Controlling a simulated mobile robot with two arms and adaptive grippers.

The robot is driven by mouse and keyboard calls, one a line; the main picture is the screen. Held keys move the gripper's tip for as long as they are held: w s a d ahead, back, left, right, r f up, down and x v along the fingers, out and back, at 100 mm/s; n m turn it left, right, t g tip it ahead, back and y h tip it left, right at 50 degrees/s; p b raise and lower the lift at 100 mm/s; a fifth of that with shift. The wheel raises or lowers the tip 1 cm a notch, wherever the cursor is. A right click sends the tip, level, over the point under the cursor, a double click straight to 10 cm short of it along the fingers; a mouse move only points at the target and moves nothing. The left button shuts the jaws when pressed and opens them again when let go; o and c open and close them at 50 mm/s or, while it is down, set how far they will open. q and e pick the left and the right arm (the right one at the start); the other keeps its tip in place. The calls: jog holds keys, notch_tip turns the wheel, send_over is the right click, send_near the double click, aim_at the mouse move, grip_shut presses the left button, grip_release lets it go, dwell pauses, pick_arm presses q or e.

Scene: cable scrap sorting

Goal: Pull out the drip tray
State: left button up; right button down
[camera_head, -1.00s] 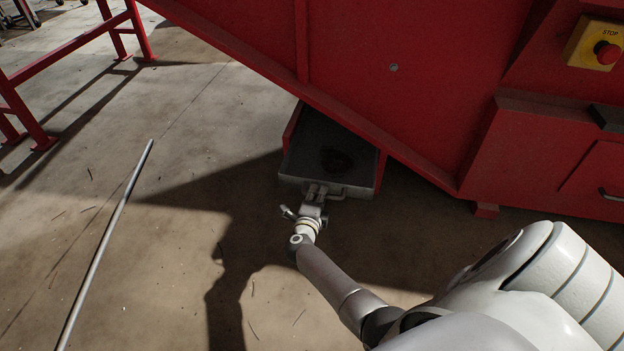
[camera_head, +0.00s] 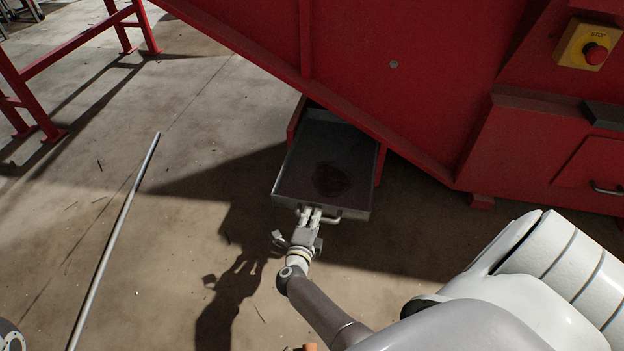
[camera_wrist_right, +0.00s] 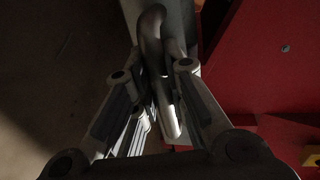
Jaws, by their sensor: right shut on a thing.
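The drip tray (camera_head: 295,170) is a grey, shallow metal tray with a dark stain (camera_head: 331,180) on its floor. It juts out from under the red machine between two red side rails; its far end lies in the machine's shadow. My right gripper (camera_head: 311,214) is at the tray's front edge, shut on the tray handle (camera_head: 334,219). In the right wrist view, the curved handle (camera_wrist_right: 153,30) passes between the fingers of my right gripper (camera_wrist_right: 160,88).
The red machine (camera_head: 400,110) stands above and behind the tray, with a yellow box and red stop button (camera_head: 594,54) at upper right. A long grey rod (camera_head: 118,232) lies on the floor at left. A red frame (camera_head: 45,70) stands at upper left. The floor before the tray is clear.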

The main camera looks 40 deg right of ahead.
jog(key=c, duration=1.5)
grip_release()
jog(key=shift+o, duration=0.2)
